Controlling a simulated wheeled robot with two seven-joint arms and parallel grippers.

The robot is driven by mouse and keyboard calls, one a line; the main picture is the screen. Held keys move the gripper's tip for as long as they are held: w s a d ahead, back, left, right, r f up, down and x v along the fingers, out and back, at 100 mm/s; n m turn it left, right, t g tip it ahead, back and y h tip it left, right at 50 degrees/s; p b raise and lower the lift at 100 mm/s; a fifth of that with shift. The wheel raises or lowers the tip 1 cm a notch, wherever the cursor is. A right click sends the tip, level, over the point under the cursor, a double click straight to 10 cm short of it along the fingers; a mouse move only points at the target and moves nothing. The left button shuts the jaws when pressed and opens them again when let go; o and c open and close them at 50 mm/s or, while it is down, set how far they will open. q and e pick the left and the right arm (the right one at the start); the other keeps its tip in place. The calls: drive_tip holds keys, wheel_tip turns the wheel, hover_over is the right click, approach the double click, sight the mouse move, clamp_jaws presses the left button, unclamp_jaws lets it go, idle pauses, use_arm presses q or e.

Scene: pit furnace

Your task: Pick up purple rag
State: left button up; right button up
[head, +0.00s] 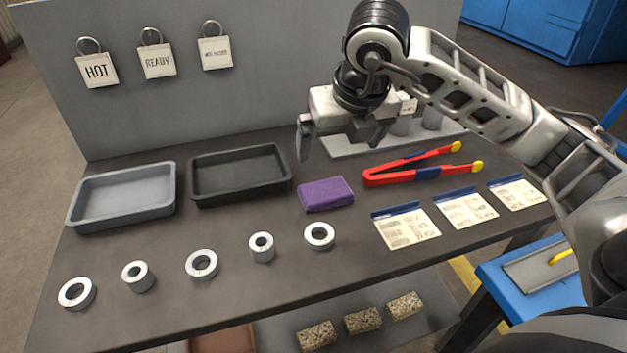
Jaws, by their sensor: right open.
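The purple rag (325,194) lies folded flat on the dark workbench, right of the black tray and left of the red tongs. My right gripper (339,146) hangs above and behind the rag, its two fingers spread apart with nothing between them. It is clear of the rag. The right arm reaches in from the right side of the picture. My left gripper does not show.
A grey tray (124,213) and a black tray (241,191) stand left of the rag. Red tongs (415,177) lie close on its right. Several metal rings (319,237) line the front, and cards (407,228) lie at right. A grey panel (255,85) rises behind.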

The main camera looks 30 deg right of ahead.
approach(325, 190)
drive_tip(key=shift+d+x, duration=0.25)
drive_tip(key=shift+x, duration=0.9)
drive_tip(key=shift+a+p+x, duration=0.1)
drive_tip(key=shift+p+x, duration=0.2)
drive_tip(key=shift+x, duration=1.25)
drive_tip(key=shift+a+p+x, duration=0.15)
drive_tip(key=shift+p+x, duration=0.15)
drive_tip(key=shift+x, duration=1.3)
drive_tip(key=c, duration=0.7)
